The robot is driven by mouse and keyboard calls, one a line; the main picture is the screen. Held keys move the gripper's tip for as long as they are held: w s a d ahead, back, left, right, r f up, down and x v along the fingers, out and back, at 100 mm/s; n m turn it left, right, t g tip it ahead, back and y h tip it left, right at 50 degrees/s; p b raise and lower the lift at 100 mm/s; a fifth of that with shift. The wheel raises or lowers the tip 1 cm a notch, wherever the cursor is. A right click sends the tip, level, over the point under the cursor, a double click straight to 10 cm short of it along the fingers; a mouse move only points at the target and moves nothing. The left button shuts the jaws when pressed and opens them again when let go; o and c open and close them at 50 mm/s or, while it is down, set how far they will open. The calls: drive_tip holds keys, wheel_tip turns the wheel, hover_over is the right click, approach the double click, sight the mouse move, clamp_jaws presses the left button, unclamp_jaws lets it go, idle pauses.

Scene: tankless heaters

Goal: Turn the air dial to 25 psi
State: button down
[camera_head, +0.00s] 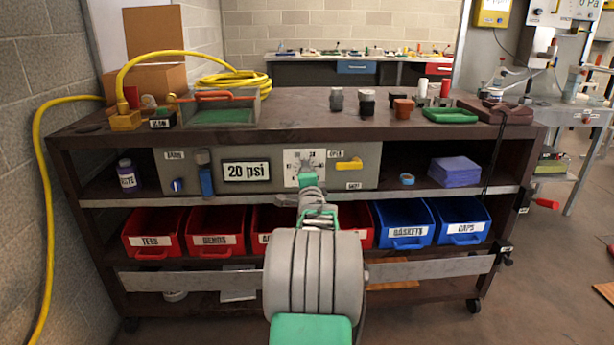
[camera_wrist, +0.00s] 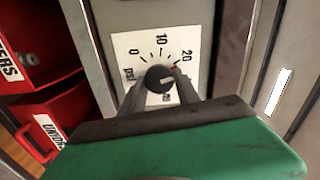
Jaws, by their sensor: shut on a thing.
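The air dial is a dark round knob (camera_wrist: 157,78) on a white plate marked 0, 10, 20 and psi in the wrist view. A small red mark shows near the 20. My gripper (camera_wrist: 159,91) has its fingers on both sides of the knob, shut on it. In the head view the white dial plate (camera_head: 292,158) sits on the grey panel, and my gripper (camera_head: 307,172) covers part of it. The knob itself is largely hidden there. The display (camera_head: 246,171) left of the dial reads 20 psi.
A yellow valve handle (camera_head: 349,164) is right of the dial, and a blue handle (camera_head: 206,180) is left of the display. Red bins (camera_head: 216,231) and blue bins (camera_head: 403,224) stand on the shelf below. A yellow hose (camera_head: 45,220) runs along the left wall.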

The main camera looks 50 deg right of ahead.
drive_tip(key=shift+m, duration=1.1)
drive_tip(key=c, duration=0.9)
unclamp_jaws()
drive_tip(key=p+v, duration=0.1)
drive_tip(key=v, duration=0.7)
drive_tip(key=shift+p, duration=0.3)
